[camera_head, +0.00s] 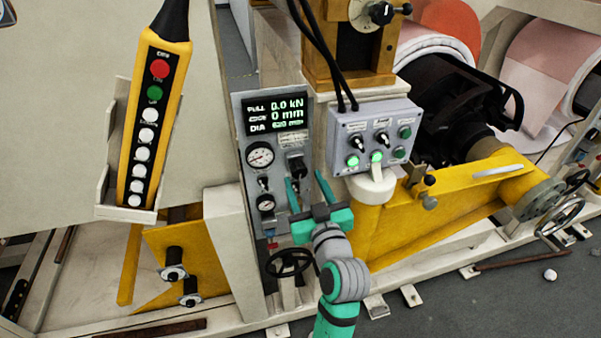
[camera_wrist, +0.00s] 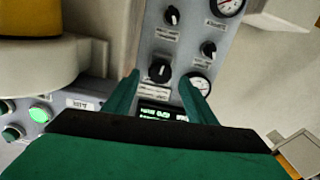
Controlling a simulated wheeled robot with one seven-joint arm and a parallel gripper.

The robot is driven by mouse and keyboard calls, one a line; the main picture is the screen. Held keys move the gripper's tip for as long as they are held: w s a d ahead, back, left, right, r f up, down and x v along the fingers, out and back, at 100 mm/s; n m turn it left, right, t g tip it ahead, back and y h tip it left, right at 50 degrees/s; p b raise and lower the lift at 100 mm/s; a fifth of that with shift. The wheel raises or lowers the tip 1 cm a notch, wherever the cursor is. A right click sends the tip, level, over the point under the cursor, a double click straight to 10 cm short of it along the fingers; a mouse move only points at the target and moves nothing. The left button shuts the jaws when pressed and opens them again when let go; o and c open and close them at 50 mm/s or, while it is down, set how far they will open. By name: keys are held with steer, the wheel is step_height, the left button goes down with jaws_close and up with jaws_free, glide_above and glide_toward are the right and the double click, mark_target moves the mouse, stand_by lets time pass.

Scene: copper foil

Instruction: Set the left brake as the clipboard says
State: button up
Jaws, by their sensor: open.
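A grey brake panel (camera_head: 241,122) stands left of centre in the head view. Its lit display (camera_head: 277,113) reads PULL 0.0 kN and DIA about 620 mm. Below are two round gauges, an upper one (camera_head: 260,155) and a lower one (camera_head: 266,202), and several black knobs. My gripper (camera_head: 306,178) is open and empty in front of the panel. In the wrist view, a larger black knob (camera_wrist: 160,71) appears between the fingertips, apart from them as far as I can tell. Its label is too small to read. I see no clipboard.
A grey switch box (camera_head: 372,135) with lit green buttons is right of the panel. A black handwheel (camera_head: 290,262) sits below the panel, near my arm. A yellow machine arm (camera_head: 440,205) extends at right.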

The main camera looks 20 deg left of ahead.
mark_target(300, 173)
steer(key=shift+x, duration=2.25)
steer(key=c, duration=1)
